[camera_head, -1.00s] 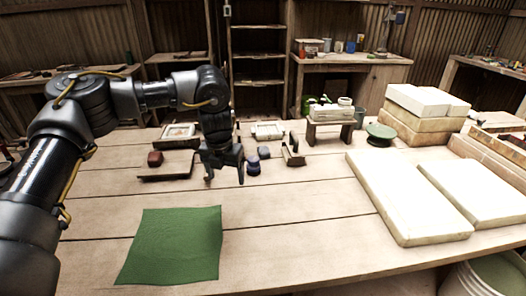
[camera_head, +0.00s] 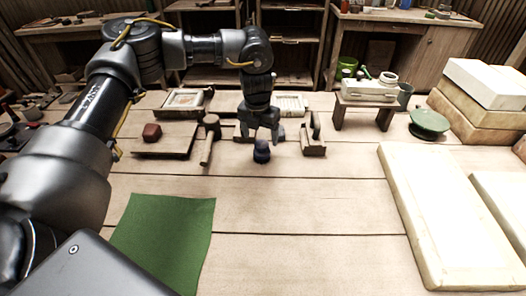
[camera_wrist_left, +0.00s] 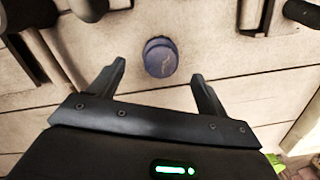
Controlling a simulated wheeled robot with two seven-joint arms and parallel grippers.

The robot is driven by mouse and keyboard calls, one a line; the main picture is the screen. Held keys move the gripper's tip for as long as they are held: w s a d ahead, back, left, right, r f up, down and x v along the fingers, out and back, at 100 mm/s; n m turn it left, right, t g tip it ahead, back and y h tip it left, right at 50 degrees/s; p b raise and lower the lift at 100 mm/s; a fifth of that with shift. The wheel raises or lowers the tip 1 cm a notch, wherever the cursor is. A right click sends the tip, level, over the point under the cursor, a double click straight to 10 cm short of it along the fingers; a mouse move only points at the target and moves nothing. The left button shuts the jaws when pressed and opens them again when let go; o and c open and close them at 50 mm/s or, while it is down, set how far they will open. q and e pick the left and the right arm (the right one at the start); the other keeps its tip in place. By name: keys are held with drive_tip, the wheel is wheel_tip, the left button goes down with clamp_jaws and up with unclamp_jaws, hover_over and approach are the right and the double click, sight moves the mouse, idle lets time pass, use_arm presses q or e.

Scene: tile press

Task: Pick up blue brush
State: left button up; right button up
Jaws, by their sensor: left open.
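A small, round, dark blue object (camera_head: 261,151), which looks like the blue brush seen from above, stands on the wooden table in the head view. It also shows in the left wrist view (camera_wrist_left: 160,57), where it looks like a rounded knob. My left gripper (camera_head: 260,139) points down above and just behind it in the head view. In the left wrist view the gripper's (camera_wrist_left: 158,74) two fingers are apart, and the knob lies just beyond the gap between their tips. Nothing is between the fingers. My right gripper is not in view.
A mallet-like tool (camera_head: 208,140) and a board with a red block (camera_head: 152,132) lie to the left. A wooden stand (camera_head: 313,144) is close on the right. A green cloth (camera_head: 163,238) lies in front. White slabs (camera_head: 445,215) fill the right side. The table's middle front is clear.

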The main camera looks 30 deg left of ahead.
sight(262, 143)
use_arm(q)
drive_tip(key=shift+w+f, duration=0.1)
drive_tip(key=shift+f, duration=0.45)
drive_tip(key=shift+s, duration=0.2)
drive_tip(key=shift+w+f, duration=0.2)
drive_tip(key=shift+f, duration=0.7)
drive_tip(key=shift+w+f, duration=0.15)
drive_tip(key=shift+f, duration=0.75)
drive_tip(key=shift+w+f, duration=0.2)
drive_tip(key=shift+f, duration=0.7)
drive_tip(key=shift+c, duration=0.4)
drive_tip(key=c, duration=1)
drive_tip(key=shift+r, duration=0.2)
